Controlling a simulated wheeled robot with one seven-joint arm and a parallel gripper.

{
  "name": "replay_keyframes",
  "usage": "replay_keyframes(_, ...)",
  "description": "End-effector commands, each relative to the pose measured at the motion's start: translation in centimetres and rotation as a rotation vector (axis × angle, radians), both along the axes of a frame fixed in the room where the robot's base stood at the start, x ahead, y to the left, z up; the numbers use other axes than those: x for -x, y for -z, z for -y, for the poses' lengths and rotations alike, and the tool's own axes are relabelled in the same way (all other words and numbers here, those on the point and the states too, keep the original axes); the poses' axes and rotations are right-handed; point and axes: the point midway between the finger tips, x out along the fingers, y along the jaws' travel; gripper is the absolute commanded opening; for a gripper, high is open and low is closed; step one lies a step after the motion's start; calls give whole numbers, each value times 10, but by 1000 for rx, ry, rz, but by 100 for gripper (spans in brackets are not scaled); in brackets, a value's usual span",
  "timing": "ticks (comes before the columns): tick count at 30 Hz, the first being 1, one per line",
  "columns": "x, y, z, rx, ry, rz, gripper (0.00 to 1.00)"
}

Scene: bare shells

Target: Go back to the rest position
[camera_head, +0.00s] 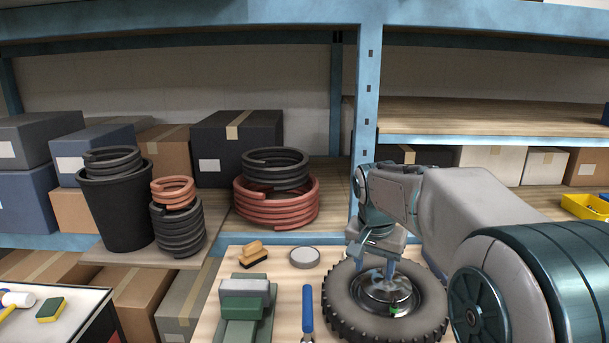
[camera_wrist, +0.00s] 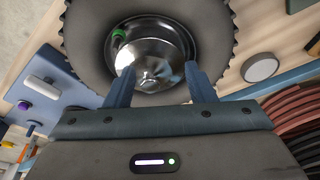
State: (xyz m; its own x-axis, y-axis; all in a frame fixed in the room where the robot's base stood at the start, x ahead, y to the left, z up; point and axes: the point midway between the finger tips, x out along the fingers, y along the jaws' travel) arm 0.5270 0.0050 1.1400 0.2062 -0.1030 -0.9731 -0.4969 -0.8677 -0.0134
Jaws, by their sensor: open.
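My gripper (camera_head: 377,265) is at the end of my arm, which reaches in from the right of the head view. It points down over the hub of a black knobbly wheel (camera_head: 338,306) lying flat on the wooden bench. In the wrist view my gripper (camera_wrist: 157,85) has its two blue fingers spread apart, with the shiny metal hub (camera_wrist: 155,55) between and beyond them. Whether the fingers touch the hub cannot be told. A small green part (camera_wrist: 118,36) sits at the hub's edge. The wheel's tyre (camera_wrist: 85,40) surrounds the hub.
The bench (camera_head: 208,316) also holds a green block-like tool (camera_head: 243,300), a blue-handled tool (camera_head: 307,308), a brush (camera_head: 253,255) and a round grey disc (camera_head: 305,257). Behind stand a blue shelf post (camera_head: 366,100), coiled hoses (camera_head: 275,205), a black bin (camera_head: 115,210) and boxes.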

Motion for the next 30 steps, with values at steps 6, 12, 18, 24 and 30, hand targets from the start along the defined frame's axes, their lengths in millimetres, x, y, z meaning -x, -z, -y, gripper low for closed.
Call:
replay_keyframes(6,89,6,6,-11,-187,6,50)
replay_keyframes(12,165,28,6,-3,-356,16,50)
replay_keyframes(18,219,55,5,13,-478,23,50)
replay_keyframes(24,230,62,5,18,-505,25,50)
replay_keyframes(30,230,62,5,18,-505,25,50)
